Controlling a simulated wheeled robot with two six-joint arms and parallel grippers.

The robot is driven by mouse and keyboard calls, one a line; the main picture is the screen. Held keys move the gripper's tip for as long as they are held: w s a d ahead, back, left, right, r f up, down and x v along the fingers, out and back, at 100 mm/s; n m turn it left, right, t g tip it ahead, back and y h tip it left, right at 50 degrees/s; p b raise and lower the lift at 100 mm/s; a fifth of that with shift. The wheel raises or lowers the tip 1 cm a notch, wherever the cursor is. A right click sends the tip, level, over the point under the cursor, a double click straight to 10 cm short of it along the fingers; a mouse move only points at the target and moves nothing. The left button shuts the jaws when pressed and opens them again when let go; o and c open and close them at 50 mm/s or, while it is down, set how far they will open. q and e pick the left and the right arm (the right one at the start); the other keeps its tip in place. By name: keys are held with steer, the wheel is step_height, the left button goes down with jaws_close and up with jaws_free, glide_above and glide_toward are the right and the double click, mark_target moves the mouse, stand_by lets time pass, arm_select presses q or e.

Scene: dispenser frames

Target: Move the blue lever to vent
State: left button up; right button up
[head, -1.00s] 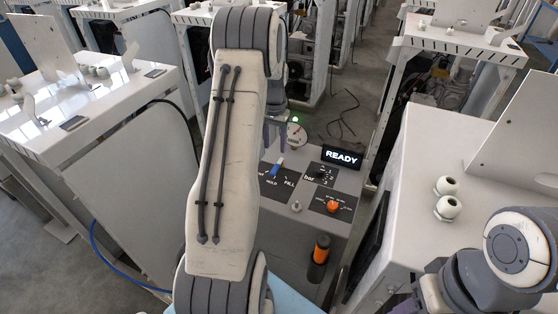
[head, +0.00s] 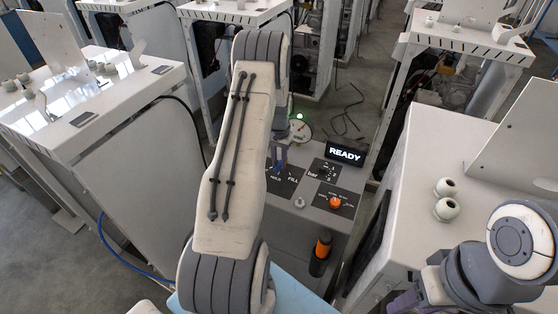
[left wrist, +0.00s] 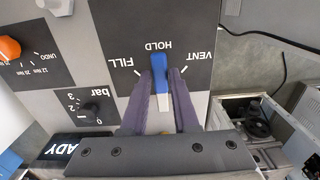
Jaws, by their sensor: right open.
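The blue lever (left wrist: 159,66) is on a black plate marked FILL, HOLD and VENT (left wrist: 200,45). In the left wrist view, where the lettering is upside down, its blue end points at HOLD. My left gripper (left wrist: 161,72) has one finger on each side of the lever; whether both fingers press on it, I cannot tell. In the head view my left gripper (head: 278,157) is over the plate and mostly hides the lever. My right gripper (head: 404,302) shows only in part at the bottom edge, open and away from the panel.
The panel also has a READY display (head: 344,153), a bar knob (head: 322,172), an orange knob (head: 335,202) and a gauge (head: 299,130) with a green light. An orange-and-black handle (head: 321,254) stands at the front. White cabinets (head: 480,160) flank the panel.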

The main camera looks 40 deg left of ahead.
arm_select(q)
jaws_close()
stand_by(1.2)
